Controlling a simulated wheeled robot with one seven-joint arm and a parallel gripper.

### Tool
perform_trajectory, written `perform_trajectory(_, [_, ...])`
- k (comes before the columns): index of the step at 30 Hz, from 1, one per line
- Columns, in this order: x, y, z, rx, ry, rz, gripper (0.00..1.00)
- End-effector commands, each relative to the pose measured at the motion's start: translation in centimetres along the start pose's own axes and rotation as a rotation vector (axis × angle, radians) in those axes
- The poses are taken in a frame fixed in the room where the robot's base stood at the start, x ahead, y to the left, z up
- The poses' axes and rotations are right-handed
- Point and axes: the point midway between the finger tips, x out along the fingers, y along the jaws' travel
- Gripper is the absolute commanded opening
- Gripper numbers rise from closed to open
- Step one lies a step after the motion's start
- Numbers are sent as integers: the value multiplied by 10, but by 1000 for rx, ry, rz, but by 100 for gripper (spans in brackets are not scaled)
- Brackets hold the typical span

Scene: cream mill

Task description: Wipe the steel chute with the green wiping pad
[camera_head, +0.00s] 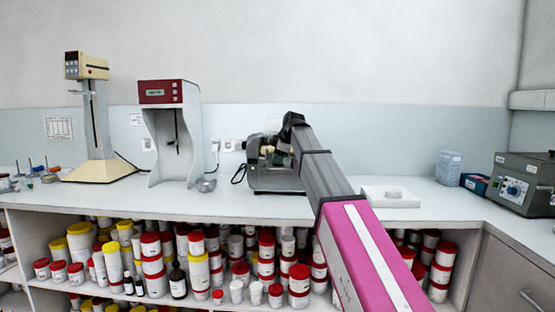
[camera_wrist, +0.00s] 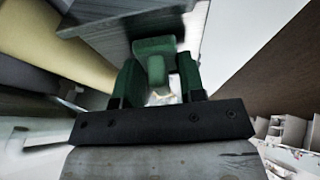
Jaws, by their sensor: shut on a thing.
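My gripper (camera_wrist: 157,72) has two dark green fingers, shut on the green wiping pad (camera_wrist: 154,46) in the wrist view. The pad's upper end is close to a grey, streaked slab (camera_wrist: 105,32) that looks like the steel chute; I cannot tell whether they touch. In the head view my arm reaches to the dark grey mill (camera_head: 278,180) at the middle of the counter. There my gripper and the pad are small and partly hidden by the arm, and the chute cannot be made out clearly.
A cream cylinder (camera_wrist: 50,45) lies left of the pad in the wrist view. On the white counter (camera_head: 240,208) stand a cream stirrer (camera_head: 98,170), a red-topped machine (camera_head: 160,93), a white tray (camera_head: 390,197) and a grey control box (camera_head: 520,180). Many jars fill the shelves below.

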Motion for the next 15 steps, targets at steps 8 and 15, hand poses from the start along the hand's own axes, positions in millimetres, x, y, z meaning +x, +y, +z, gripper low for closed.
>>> perform_trajectory(8, [0, 28, 0, 0, -4, 5, 18])
perform_trajectory(15, [0, 23, 0, 0, -3, 4, 18])
